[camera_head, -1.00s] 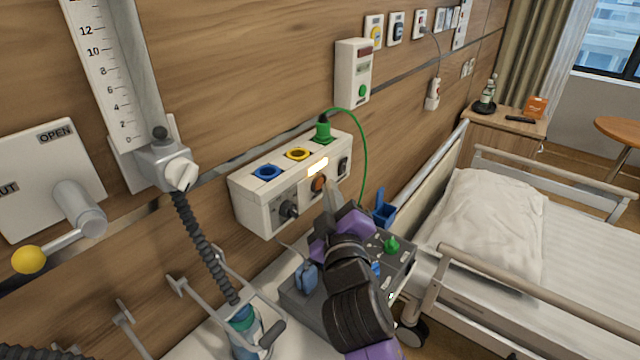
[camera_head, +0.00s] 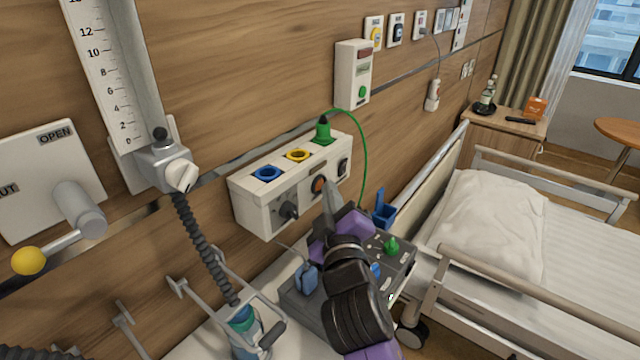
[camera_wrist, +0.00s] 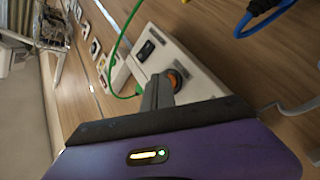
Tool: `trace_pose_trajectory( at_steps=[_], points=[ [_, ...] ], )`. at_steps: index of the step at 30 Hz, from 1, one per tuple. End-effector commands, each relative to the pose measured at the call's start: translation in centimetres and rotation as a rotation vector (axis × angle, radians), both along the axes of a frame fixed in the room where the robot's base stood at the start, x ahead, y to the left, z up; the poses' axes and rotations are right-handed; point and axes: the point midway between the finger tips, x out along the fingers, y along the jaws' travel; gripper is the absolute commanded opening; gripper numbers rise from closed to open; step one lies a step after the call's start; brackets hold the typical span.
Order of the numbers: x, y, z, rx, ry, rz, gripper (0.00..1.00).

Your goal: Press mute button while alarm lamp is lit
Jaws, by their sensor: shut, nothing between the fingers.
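The white wall box (camera_head: 262,212) carries the alarm lamp (camera_head: 317,167), a small bar that is dark now. Below the lamp is the round orange mute button (camera_head: 318,185). The button also shows in the wrist view (camera_wrist: 177,79), just beyond my fingertips and partly covered by them. My gripper (camera_head: 329,188) is shut and empty, its tip close in front of the button. I cannot tell whether it touches. The lamp cannot be made out in the wrist view.
Blue, yellow and green sockets sit on top, with a green plug (camera_head: 323,129) and cable. A grey device (camera_head: 300,300) lies below my arm. The bed (camera_head: 490,225) stands at right.

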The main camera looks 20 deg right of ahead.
Motion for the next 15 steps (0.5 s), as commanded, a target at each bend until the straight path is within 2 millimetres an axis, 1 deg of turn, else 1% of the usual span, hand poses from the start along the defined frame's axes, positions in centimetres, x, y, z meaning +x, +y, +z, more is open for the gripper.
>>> trace_pose_trajectory(
  at_steps=[6,15],
  points=[
    [-0.79,-0.63,0.04,0.000,0.001,-0.002,0.00],
    [-0.86,-0.68,0.01,0.000,0.001,-0.002,0.00]
  ],
)
